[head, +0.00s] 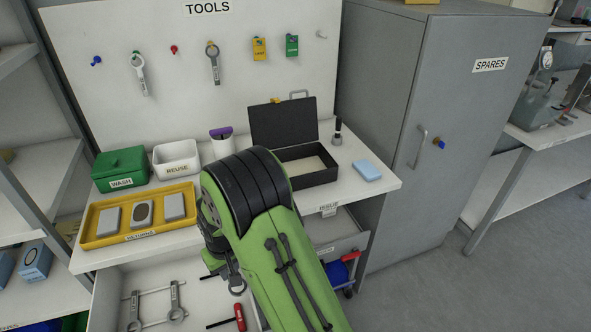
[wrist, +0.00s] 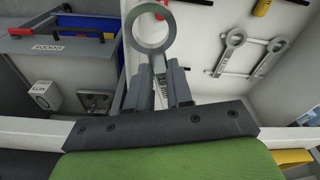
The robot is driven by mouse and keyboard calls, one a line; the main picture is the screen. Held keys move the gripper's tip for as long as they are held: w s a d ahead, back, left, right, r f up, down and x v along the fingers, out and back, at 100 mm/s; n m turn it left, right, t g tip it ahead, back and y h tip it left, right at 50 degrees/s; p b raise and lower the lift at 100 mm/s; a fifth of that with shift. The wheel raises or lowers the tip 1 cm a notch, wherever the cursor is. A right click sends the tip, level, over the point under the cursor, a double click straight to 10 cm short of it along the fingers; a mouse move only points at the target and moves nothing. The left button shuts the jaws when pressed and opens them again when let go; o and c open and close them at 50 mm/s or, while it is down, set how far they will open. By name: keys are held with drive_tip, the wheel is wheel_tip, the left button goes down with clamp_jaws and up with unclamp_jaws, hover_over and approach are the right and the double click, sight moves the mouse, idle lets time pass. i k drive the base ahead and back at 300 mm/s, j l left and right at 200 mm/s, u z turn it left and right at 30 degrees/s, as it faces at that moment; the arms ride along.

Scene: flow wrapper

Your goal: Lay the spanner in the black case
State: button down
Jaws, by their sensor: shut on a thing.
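A grey ring spanner (wrist: 152,32) is held in my gripper (wrist: 158,88), between both fingers; its ring end points away from the gripper in the wrist view. The ring also shows below my arm in the head view (head: 237,290), over the open drawer; the rest of it is mostly hidden there. The black case (head: 311,178) stands on the bench right of my arm, lid (head: 284,122) raised. Its visible floor is pale and bare; my arm hides its left part. The case is not in the wrist view.
The open drawer (head: 157,272) holds more spanners (head: 176,303) and a red-handled tool (head: 239,317). A yellow tray (head: 104,238), green box (head: 120,168), white bin (head: 177,158), dark upright tool (head: 338,130) and blue block (head: 367,170) stand on the bench.

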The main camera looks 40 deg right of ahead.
sight(304, 172)
drive_tip(key=l+u, duration=0.15)
drive_tip(key=l, duration=0.5)
drive_tip(key=l+u, duration=0.25)
drive_tip(key=l, duration=0.15)
drive_tip(key=k+l+u, duration=0.1)
drive_tip(key=l+u, duration=0.15)
drive_tip(key=k+l+u, duration=0.25)
drive_tip(key=l, duration=0.2)
drive_tip(key=l+u, duration=0.3)
drive_tip(key=k+l, duration=0.05)
drive_tip(key=l, duration=0.05)
